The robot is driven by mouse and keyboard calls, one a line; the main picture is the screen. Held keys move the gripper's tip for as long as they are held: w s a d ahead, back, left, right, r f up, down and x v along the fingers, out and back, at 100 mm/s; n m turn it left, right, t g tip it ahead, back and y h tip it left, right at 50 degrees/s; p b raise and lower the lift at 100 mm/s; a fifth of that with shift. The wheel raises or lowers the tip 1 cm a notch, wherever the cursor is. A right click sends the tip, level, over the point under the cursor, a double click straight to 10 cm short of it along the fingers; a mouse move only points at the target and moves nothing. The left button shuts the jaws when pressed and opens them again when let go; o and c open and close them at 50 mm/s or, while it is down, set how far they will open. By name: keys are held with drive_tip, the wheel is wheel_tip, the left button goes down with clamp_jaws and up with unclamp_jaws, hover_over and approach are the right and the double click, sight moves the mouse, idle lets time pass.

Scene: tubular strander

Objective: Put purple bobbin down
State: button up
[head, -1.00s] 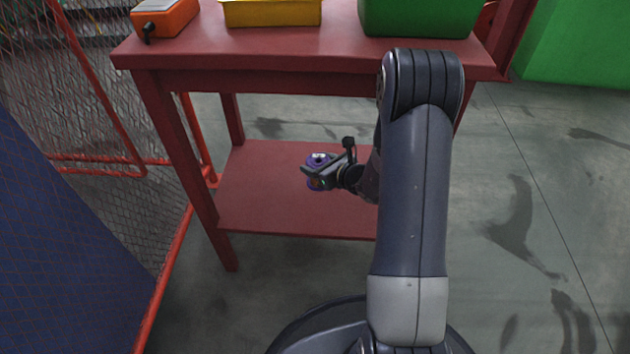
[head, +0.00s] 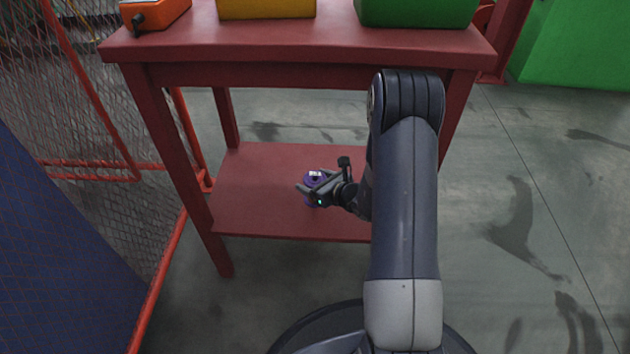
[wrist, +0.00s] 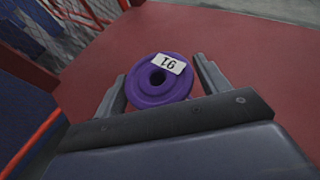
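The purple bobbin (head: 314,177) is upright on the lower red shelf (head: 262,190) of the table, under the tabletop. In the wrist view its round top flange (wrist: 158,82) shows a centre hole and a white number label. My gripper (head: 317,188) is low over the shelf, reaching in from the right. Its two fingers stand wide on either side of the bobbin in the wrist view (wrist: 160,85), with narrow gaps to the flange, so it looks open. The bobbin's lower part is mostly hidden.
The red tabletop (head: 300,47) is above my gripper and carries an orange device (head: 155,12), a yellow bin (head: 266,8) and a green bin (head: 415,10). Table legs and a wire-mesh fence (head: 75,90) stand at the left. The shelf around the bobbin is clear.

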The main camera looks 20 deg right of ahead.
drive_tip(key=shift+o, duration=1)
drive_tip(key=shift+r, duration=0.1)
drive_tip(key=p+v, duration=0.4)
drive_tip(key=v, duration=0.8)
drive_tip(key=shift+r, duration=0.1)
drive_tip(key=b+x, duration=0.1)
drive_tip(key=x, duration=0.3)
drive_tip(key=b+x, duration=0.2)
drive_tip(key=x, duration=0.2)
drive_tip(key=b+x, duration=0.1)
drive_tip(key=x, duration=0.3)
drive_tip(key=shift+f, duration=0.35)
wheel_tip(320, 180, up, 3)
drive_tip(key=shift+f+p, duration=0.2)
drive_tip(key=shift+p, duration=0.35)
drive_tip(key=shift+r, duration=0.4)
drive_tip(key=shift+f, duration=0.15)
